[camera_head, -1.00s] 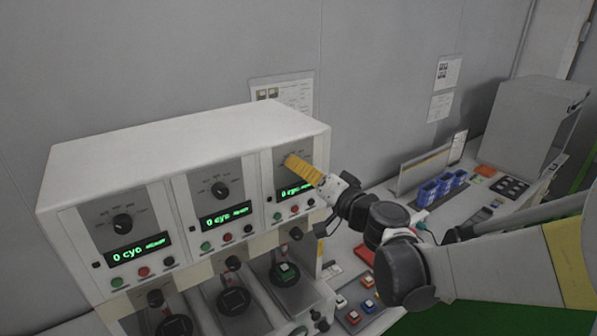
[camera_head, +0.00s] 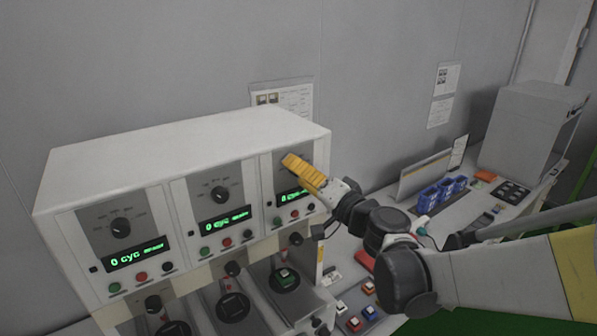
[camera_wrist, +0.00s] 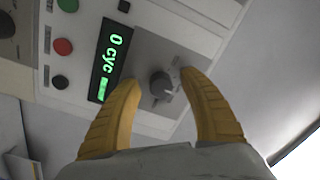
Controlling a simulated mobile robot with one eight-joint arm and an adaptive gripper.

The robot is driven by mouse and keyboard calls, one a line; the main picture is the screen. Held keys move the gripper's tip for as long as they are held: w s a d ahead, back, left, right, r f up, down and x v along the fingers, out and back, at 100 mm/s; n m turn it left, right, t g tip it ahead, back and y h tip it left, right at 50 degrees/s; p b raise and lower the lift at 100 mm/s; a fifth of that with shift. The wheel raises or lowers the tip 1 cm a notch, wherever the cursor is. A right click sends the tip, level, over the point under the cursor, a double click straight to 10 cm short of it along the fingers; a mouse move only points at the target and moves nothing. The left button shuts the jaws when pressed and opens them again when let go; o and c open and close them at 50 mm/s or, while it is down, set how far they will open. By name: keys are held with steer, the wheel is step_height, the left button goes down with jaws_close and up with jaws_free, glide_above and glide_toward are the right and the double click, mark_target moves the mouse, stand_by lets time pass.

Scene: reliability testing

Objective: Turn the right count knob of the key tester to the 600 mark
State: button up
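The key tester (camera_head: 180,146) is a white cabinet with three panels, each with a black count knob and a green display. My gripper (camera_head: 290,163) is at the right panel and covers its knob in the head view. In the wrist view the right count knob (camera_wrist: 162,84) shows between the tips of my open yellow fingers (camera_wrist: 166,82), with gaps on both sides. Its white pointer line shows, but the scale marks are too small to read. The right display (camera_wrist: 108,62) reads 0 cyc.
Green, red and black buttons (camera_wrist: 63,46) sit beside the display. The middle knob (camera_head: 220,195) and left knob (camera_head: 121,228) are on the neighbouring panels. Blue bins (camera_head: 441,193) and a grey box (camera_head: 528,130) stand on the bench at right. A wall is behind the tester.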

steer(key=v, duration=1.2)
steer(key=s+f+n+g+h+b, duration=0.2)
steer(key=s+f+g+b, duration=0.15)
steer(key=f+b, duration=0.45)
steer(key=s+f+n+g+h+b, duration=0.15)
steer(key=s+f+b, duration=0.3)
steer(key=f, duration=0.75)
steer(key=s+d+f+g+h+b, duration=0.2)
steer(key=s+d+f+h+b, duration=0.5)
steer(key=d+f, duration=0.4)
steer(key=s+f+b, duration=0.1)
steer(key=s, duration=0.1)
steer(key=shift+s+f+g, duration=0.3)
steer(key=shift+s+f, duration=0.1)
